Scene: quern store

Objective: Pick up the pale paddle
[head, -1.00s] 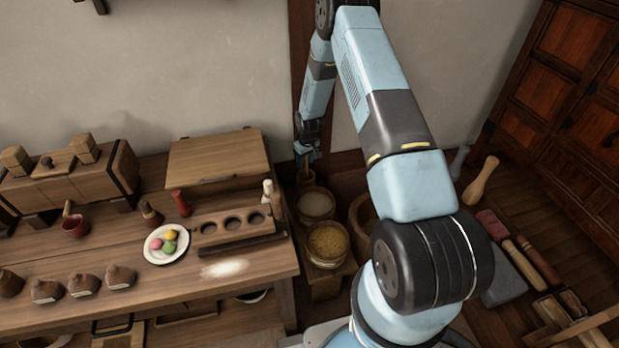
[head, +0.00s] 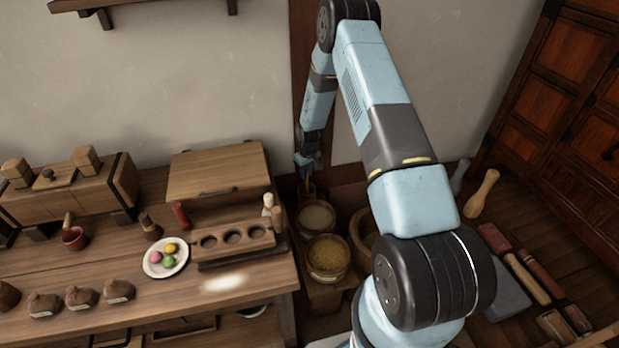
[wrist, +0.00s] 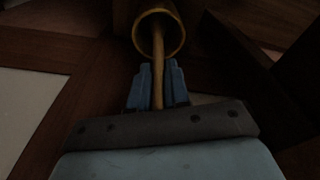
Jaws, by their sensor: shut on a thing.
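My gripper (head: 307,168) is at the far end of my arm, low against the back wall, just right of the workbench. In the wrist view its blue fingers (wrist: 160,88) are shut on a thin yellow-brown wooden handle, which I take to be the pale paddle's (wrist: 158,68). The handle runs from between the fingers into the mouth of a round, yellowish container (wrist: 181,38). The far end of the paddle is hidden inside. In the head view the paddle is too small to make out clearly.
Close in front of my gripper stand a jar of pale stuff (head: 317,217) and a jar of yellow grain (head: 328,256). A wooden bowl (head: 358,236) is partly behind my arm. The workbench (head: 110,235) with a sweets plate (head: 150,268) is left.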

